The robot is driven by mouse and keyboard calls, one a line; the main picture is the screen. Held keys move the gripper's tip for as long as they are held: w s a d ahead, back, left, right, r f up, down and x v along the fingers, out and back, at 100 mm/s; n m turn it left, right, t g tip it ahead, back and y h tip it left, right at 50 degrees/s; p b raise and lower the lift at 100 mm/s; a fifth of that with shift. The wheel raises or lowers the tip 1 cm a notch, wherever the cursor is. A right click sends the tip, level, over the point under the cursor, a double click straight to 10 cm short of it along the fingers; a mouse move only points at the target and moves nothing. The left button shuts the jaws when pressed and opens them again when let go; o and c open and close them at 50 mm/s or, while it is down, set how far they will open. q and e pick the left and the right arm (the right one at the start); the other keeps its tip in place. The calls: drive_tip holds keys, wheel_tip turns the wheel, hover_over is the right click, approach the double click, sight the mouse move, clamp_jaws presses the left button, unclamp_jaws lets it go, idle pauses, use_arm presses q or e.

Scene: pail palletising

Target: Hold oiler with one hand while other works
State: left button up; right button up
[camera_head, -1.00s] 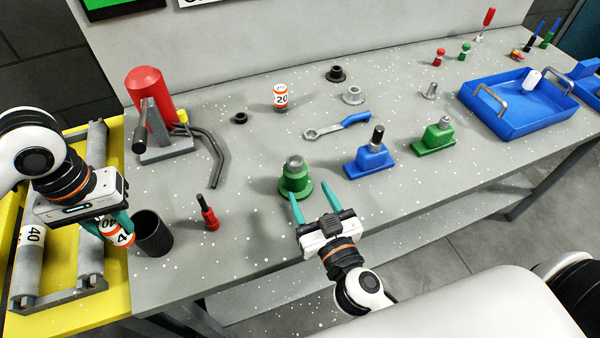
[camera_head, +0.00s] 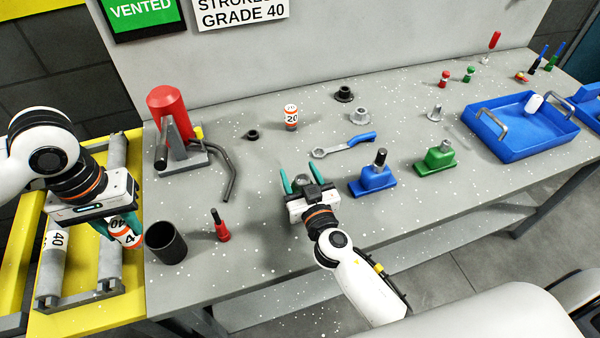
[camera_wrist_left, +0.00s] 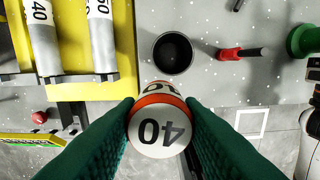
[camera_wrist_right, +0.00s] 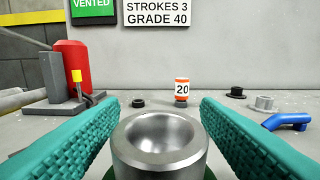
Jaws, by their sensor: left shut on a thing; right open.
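My left gripper (camera_head: 120,228) is shut on a white canister with orange bands (camera_head: 127,240), marked 40; it shows between the fingers in the left wrist view (camera_wrist_left: 160,130). It is held beside the dark open cup (camera_head: 166,243), over the roller stand's edge. My right gripper (camera_head: 298,178) is open, its fingers on either side of the green oiler. The oiler's silver hollow top (camera_wrist_right: 160,145) shows between them in the right wrist view, apart from both fingers. In the head view the gripper mostly hides the oiler; its green body shows at the left wrist view's right edge (camera_wrist_left: 302,40).
A red cylinder press (camera_head: 172,115) with a bent handle stands back left. A red-and-black tool (camera_head: 220,228) stands near the cup. A white canister marked 20 (camera_head: 291,117), a blue-handled wrench (camera_head: 345,146), blue (camera_head: 372,180) and green (camera_head: 436,160) fixtures and a blue tray (camera_head: 515,135) lie beyond.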

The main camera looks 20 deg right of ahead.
drive_tip(key=c, duration=1.1)
use_arm(q)
drive_tip(key=o, duration=0.4)
use_arm(e)
clamp_jaws()
use_arm(q)
drive_tip(key=c, duration=0.4)
